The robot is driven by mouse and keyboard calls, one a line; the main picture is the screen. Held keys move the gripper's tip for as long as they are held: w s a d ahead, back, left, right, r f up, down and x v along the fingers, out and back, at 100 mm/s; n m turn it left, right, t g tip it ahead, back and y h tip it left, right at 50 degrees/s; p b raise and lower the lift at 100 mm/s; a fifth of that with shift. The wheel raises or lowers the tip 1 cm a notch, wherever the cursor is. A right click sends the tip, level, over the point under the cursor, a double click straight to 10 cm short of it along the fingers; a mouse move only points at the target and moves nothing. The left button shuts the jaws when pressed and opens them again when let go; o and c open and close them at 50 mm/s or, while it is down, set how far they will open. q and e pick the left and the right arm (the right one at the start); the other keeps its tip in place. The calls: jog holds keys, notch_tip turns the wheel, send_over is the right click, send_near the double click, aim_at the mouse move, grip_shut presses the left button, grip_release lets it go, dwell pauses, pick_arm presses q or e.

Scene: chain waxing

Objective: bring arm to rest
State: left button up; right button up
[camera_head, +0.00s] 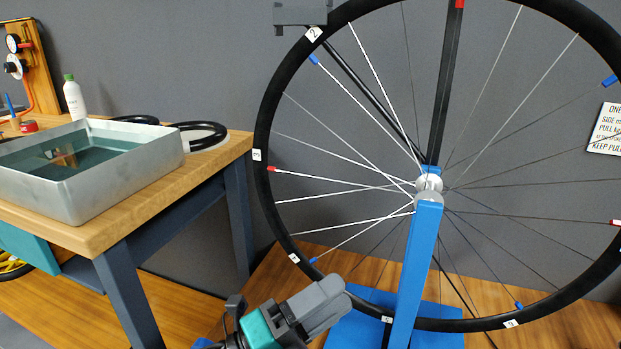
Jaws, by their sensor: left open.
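My left gripper (335,292) shows at the bottom centre, grey with a teal band behind it. It is open, and I see nothing held in it. It is in front of the lower left part of a large spoked wheel (262,155), left of the blue upright (419,265) that carries the hub. I cannot tell how far it is from the rim. My right gripper is not in view.
A wooden workbench (215,160) at left holds a metal water tray (120,190), a white bottle (74,99) and black rings (205,128). A grey block (300,13) is at the wheel's top left. A sign (606,128) hangs at right.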

pick_arm(q)
jog(key=w+a+f+n+t+y, duration=0.1)
jog(key=a+f+n+t+y, duration=0.85)
jog(key=n, duration=1.15)
jog(key=s+a+f+n+g+y, duration=0.75)
jog(key=s+f+n+g, duration=0.2)
jog(key=f, duration=0.35)
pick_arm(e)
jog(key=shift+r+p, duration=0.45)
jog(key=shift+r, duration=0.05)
pick_arm(q)
jog(key=s+a+r+p, duration=0.1)
jog(key=a+r+p, duration=0.2)
jog(key=r+p, duration=0.4)
jog(key=m+p, duration=0.1)
jog(key=p, duration=0.4)
jog(key=shift+s+r+t+y, duration=0.15)
jog(key=shift+r+t+y, duration=0.15)
jog(key=shift+r+t, duration=0.1)
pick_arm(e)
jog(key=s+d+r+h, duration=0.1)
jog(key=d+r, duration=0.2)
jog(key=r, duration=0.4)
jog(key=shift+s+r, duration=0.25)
